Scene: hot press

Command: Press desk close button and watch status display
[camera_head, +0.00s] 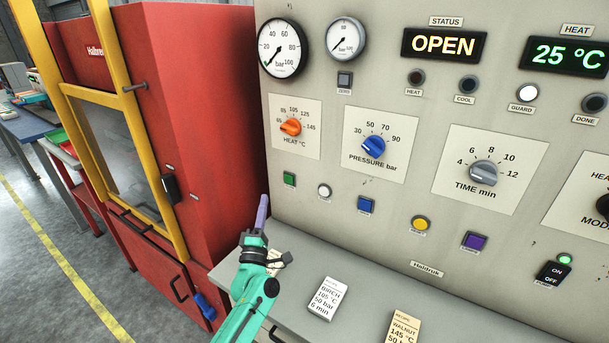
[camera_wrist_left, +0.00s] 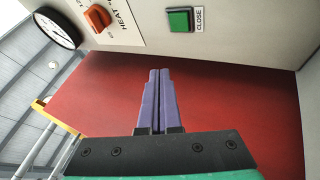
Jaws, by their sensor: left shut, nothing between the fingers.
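The green close button (camera_head: 289,179) is on the left of the grey control panel, below the orange heat knob. In the left wrist view the green button (camera_wrist_left: 180,19) has a CLOSE label beside it. The status display (camera_head: 444,44) reads OPEN in yellow. My left gripper (camera_head: 262,203), with purple fingers, is shut and empty. It is below and left of the close button in the head view, apart from it. In the left wrist view the shut fingers (camera_wrist_left: 158,73) point up toward the panel, below the button. My right gripper is not in view.
The red press (camera_head: 205,110) with its yellow-framed guard stands left of the panel. Recipe cards (camera_head: 324,299) lie on the grey desk ledge (camera_head: 365,285). Blue (camera_head: 366,204), yellow (camera_head: 420,223) and purple (camera_head: 474,242) buttons and a power switch (camera_head: 552,273) are further right.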

